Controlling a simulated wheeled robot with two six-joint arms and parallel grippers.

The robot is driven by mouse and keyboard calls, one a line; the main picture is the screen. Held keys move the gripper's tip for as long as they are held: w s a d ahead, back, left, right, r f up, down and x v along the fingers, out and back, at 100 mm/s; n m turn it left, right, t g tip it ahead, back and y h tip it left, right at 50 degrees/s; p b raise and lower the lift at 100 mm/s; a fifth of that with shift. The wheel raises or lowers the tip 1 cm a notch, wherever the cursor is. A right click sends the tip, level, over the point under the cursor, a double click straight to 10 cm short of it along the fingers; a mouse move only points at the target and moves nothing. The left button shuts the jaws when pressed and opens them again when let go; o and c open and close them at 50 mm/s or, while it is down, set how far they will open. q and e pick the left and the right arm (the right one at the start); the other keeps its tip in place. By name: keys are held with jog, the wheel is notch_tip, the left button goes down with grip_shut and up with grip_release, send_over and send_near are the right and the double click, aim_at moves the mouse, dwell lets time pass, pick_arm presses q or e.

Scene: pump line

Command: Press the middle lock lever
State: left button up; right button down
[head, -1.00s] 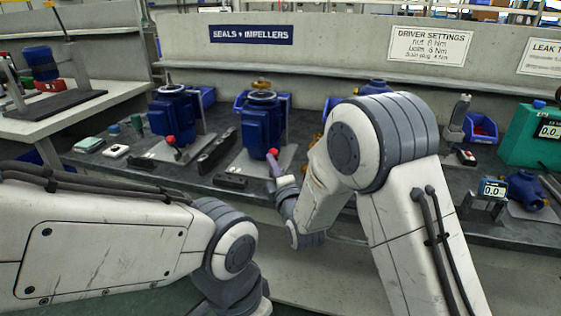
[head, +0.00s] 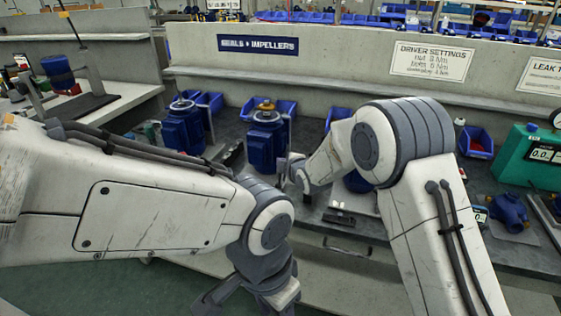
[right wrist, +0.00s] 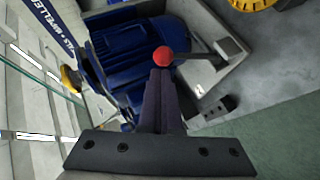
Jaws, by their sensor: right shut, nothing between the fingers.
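The middle blue pump (head: 265,142) stands on the bench in the head view, and its body fills the upper middle of the right wrist view (right wrist: 135,58). The lock lever's red ball knob (right wrist: 164,56) is in the right wrist view, right at the tips of my right gripper (right wrist: 160,72). The gripper is shut with nothing between its fingers; I cannot tell whether it touches the knob. In the head view the knob is hidden, and my right wrist is beside the middle pump. My left gripper (head: 222,292) is low in front of the bench, its jaws unclear.
Another blue pump (head: 183,130) stands to the left, and a third is mostly hidden behind my right arm. Blue bins (head: 476,142) line the back of the bench. A green tester (head: 527,155) and a small blue pump (head: 509,210) are at the right.

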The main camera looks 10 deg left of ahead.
jog(key=shift+w, duration=0.4)
dwell(0.3)
jog(key=a+r+v, duration=0.1)
jog(key=a+v, duration=0.1)
jog(key=v, duration=1.1)
jog(key=shift+a+r, duration=0.25)
jog(key=shift+r, duration=0.15)
jog(key=shift+s, duration=0.15)
